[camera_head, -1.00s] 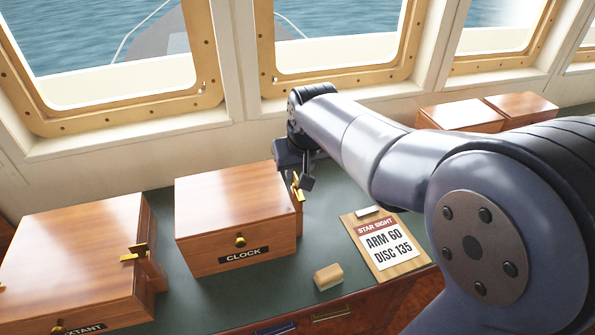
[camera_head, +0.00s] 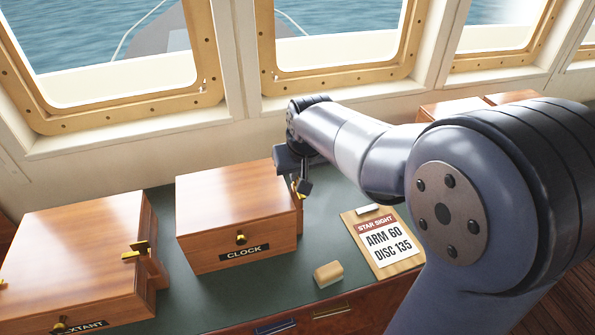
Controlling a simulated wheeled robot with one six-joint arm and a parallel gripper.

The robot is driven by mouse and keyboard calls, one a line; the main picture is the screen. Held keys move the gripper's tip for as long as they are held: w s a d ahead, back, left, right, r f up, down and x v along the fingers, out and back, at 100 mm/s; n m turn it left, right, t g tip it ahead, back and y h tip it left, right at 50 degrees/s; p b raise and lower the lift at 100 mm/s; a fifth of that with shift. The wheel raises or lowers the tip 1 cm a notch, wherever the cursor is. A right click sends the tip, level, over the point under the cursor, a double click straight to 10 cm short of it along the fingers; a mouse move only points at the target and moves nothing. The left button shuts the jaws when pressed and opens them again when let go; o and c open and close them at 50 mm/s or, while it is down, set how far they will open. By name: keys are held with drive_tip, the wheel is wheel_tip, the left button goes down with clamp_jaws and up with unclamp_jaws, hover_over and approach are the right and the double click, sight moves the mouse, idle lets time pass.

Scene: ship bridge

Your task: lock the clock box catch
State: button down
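The clock box (camera_head: 226,202) is a closed wooden box with a brass knob and a black CLOCK label on its front. It stands on the green counter top (camera_head: 175,225). Its brass catch (camera_head: 299,190) is on the right side and is partly hidden behind my gripper. My gripper (camera_head: 304,187) is at the upper right edge of the box, with its dark fingertip right by the catch. I cannot tell whether it touches the catch, or how far apart the fingers are.
The sextant box (camera_head: 75,250), with a brass catch on its right side, stands to the left. A small wooden block (camera_head: 328,274) and a STAR SIGHT clipboard (camera_head: 384,243) lie right of the clock box. More wooden boxes (camera_head: 460,104) stand at the back right, behind my arm.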

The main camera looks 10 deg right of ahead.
idle(0.4)
drive_tip(key=m, duration=0.2)
drive_tip(key=m+h+b, duration=0.1)
drive_tip(key=shift+a+f+m+h, duration=0.1)
drive_tip(key=shift+a+m+h, duration=0.1)
drive_tip(key=shift+m+h, duration=0.15)
drive_tip(key=m+h+b, duration=0.1)
drive_tip(key=m, duration=0.1)
drive_tip(key=m+h+b, duration=0.1)
drive_tip(key=m, duration=0.2)
drive_tip(key=shift+a+m+g, duration=0.1)
drive_tip(key=shift+m+g, duration=0.2)
drive_tip(key=shift+m, duration=0.05)
drive_tip(key=m+g+h, duration=0.1)
drive_tip(key=m, duration=0.3)
drive_tip(key=shift+w, duration=0.15)
drive_tip(key=shift+w+a+m+g+h, duration=0.15)
drive_tip(key=shift+m+g, duration=0.3)
drive_tip(key=shift+m, duration=0.7)
drive_tip(key=shift+s+d+m+g+h, duration=0.15)
drive_tip(key=shift+m+g, duration=0.3)
drive_tip(key=shift+m, duration=0.7)
drive_tip(key=shift+w+a, duration=0.1)
drive_tip(key=c, duration=1.6)
unclamp_jaws()
